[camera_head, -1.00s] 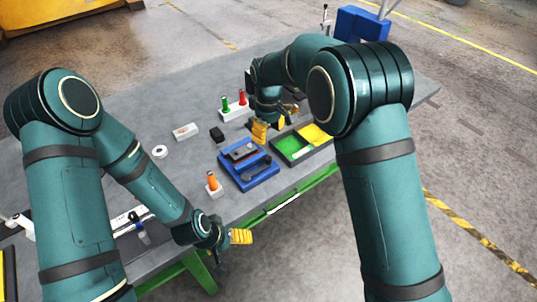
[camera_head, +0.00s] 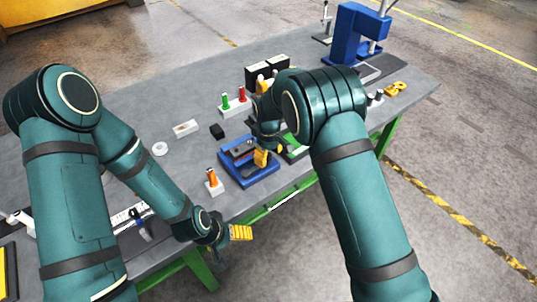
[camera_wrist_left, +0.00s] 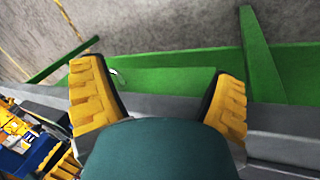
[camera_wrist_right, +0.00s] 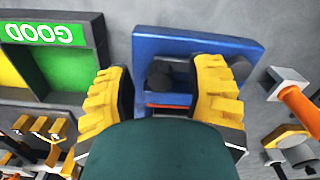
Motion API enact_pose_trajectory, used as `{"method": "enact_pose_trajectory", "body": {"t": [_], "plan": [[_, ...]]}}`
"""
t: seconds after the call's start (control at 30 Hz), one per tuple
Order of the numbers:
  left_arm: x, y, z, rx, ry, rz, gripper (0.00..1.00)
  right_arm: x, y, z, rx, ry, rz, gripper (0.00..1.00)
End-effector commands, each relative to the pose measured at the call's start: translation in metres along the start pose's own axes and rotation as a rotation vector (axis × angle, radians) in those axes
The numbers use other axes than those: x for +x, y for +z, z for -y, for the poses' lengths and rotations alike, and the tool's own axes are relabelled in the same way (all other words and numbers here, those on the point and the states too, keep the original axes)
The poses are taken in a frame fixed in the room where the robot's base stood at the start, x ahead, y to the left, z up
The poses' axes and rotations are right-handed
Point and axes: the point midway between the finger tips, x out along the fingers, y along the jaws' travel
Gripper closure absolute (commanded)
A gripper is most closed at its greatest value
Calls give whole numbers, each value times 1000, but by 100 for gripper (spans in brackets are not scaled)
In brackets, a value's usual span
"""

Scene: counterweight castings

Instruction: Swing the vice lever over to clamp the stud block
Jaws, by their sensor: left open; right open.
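The blue vice (camera_head: 237,172) stands on the grey bench near its front edge; it also shows in the right wrist view (camera_wrist_right: 185,45). A dark round knob (camera_wrist_right: 160,80), seemingly on the vice lever, shows between my right gripper's fingers. A reddish strip beside it may be part of the stud block, but the block is mostly hidden. My right gripper (camera_head: 262,157) is open, pointing down over the right side of the vice, its fingers (camera_wrist_right: 163,88) on either side of the knob. I cannot tell whether they touch. My left gripper (camera_head: 240,232) is open and empty beyond the bench's front edge.
A tray with a GOOD label (camera_wrist_right: 45,32) lies beside the vice, partly hidden by my right arm. Red and green pegs (camera_head: 235,103) stand behind. A blue press (camera_head: 352,32) is at the far right.

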Motion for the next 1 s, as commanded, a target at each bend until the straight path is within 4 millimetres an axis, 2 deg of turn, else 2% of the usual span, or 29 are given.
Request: {"method": "enact_pose_trajectory", "body": {"t": [0.07,0.2,0.23,0.67,1.0], "plan": [[0,0,0,0,0,0,13,0,0,0,0,0,0,43],[0,0,0,0,0,0,13,0,0,0,0,0,0,92],[0,0,0,0,0,0,13,0,0,0,0,0,0,100],[2,0,0,0,0,0,13,0,4,1,45,0,0,100],[8,1,2,0,-1,0,13,0,23,10,279,-1,1,100]]}}
